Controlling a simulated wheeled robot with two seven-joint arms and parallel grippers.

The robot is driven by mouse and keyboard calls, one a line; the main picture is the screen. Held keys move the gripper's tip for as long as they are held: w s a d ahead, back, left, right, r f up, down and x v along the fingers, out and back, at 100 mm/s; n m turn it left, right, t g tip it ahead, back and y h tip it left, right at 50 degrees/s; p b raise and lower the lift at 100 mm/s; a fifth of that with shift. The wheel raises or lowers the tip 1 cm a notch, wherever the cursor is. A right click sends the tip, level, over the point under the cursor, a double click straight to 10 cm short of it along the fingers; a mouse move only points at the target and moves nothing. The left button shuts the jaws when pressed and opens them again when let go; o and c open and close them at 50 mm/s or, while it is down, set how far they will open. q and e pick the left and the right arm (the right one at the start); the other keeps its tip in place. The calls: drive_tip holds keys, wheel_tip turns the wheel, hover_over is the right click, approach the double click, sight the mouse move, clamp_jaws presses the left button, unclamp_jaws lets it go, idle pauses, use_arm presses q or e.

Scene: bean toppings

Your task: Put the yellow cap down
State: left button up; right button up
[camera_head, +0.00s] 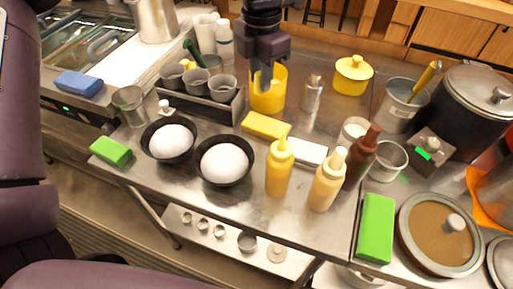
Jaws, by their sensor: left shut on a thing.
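The yellow cap (267,103) looks like a tall, open yellow cup. It is upright at the back middle of the steel table, just right of the grey caddy. My left gripper (266,80) points down from the top and is shut on the cup's wall, with its fingers at the rim. I cannot tell whether the cup's base touches the table. A squat yellow pot with a knobbed lid (353,75) stands apart to the right. My right gripper is out of view.
A caddy of grey cups (212,110) is left of the yellow cup. A yellow block (265,126), a steel shaker (312,94) and sauce bottles (279,170) stand close by. Two black bowls with white contents (222,183) are in front. Clear steel lies between the shaker and the pot.

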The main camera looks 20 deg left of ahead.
use_arm(q)
drive_tip(key=f, duration=1.5)
drive_tip(key=shift+d+f, duration=0.2)
drive_tip(key=shift+f, duration=0.6)
wheel_tip(320, 180, down, 3)
drive_tip(key=shift+f, duration=0.35)
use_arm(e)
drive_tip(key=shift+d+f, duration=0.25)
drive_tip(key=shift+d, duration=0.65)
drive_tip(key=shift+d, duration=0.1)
